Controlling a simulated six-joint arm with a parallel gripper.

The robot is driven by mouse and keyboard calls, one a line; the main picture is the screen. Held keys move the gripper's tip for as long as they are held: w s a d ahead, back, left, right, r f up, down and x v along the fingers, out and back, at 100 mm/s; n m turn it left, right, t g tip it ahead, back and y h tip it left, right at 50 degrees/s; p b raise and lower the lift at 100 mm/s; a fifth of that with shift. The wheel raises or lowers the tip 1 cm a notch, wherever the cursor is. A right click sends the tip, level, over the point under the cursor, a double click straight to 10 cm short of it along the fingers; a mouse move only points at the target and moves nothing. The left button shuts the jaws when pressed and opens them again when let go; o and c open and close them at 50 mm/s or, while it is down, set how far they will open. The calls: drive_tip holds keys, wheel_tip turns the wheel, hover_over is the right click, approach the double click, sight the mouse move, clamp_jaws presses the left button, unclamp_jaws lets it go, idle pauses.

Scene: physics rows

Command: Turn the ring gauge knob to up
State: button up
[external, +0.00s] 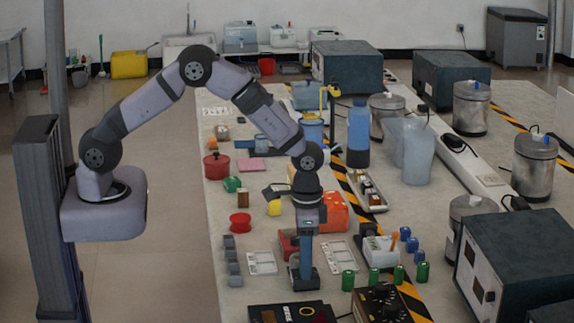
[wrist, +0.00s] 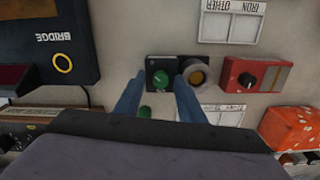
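No readable label says "ring gauge". A red unit with a black knob (wrist: 245,80) is further right. A dark box marked BRIDGE (wrist: 40,62), with a yellow ring on its face, is at the left; it also shows in the external view (external: 262,315). My gripper (wrist: 161,80) is open, its blue fingers apart on either side of the green-knob unit in the picture; contact cannot be told. My gripper is low over the bench in the external view (external: 303,284).
White label cards (external: 262,263) lie near my gripper. An orange-red box (external: 332,212) and green cylinders (external: 348,280) stand to the right. A black knobbed box (external: 382,303) is at the front. Grey blocks (external: 233,262) stand left. Bench space (external: 225,300) is clear at front left.

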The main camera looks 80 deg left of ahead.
drive_tip(key=n, duration=0.6)
drive_tip(key=shift+s+a, duration=0.1)
drive_tip(key=shift+s, duration=0.05)
drive_tip(key=n, duration=0.3)
drive_tip(key=shift+n+p, duration=0.3)
drive_tip(key=shift+p, duration=0.1)
drive_tip(key=n, duration=0.3)
drive_tip(key=n+p, duration=0.1)
drive_tip(key=n, duration=0.5)
drive_tip(key=shift+r, duration=0.1)
drive_tip(key=n+p, duration=0.1)
drive_tip(key=n, duration=0.4)
drive_tip(key=shift+p, duration=0.3)
drive_tip(key=shift+n, duration=0.3)
drive_tip(key=r+b, duration=0.2)
drive_tip(key=r, duration=0.5)
drive_tip(key=shift+w+b, duration=0.2)
drive_tip(key=shift+b, duration=0.2)
drive_tip(key=w+d+r+t+h+b, duration=0.1)
drive_tip(key=w+d+h+b, duration=0.1)
drive_tip(key=d, duration=0.9)
drive_tip(key=w+d+r+m+t+h+b, duration=0.1)
drive_tip(key=d+b, duration=0.4)
drive_tip(key=d, duration=0.6)
drive_tip(key=w+d+r+m+t+h+b, duration=0.1)
drive_tip(key=w+d+r+t+h+b, duration=0.1)
drive_tip(key=d, duration=0.8)
drive_tip(key=shift+w+d+r+h+b, duration=0.25)
drive_tip(key=shift+w+d+h+b, duration=0.15)
drive_tip(key=shift+w+h+b, duration=0.35)
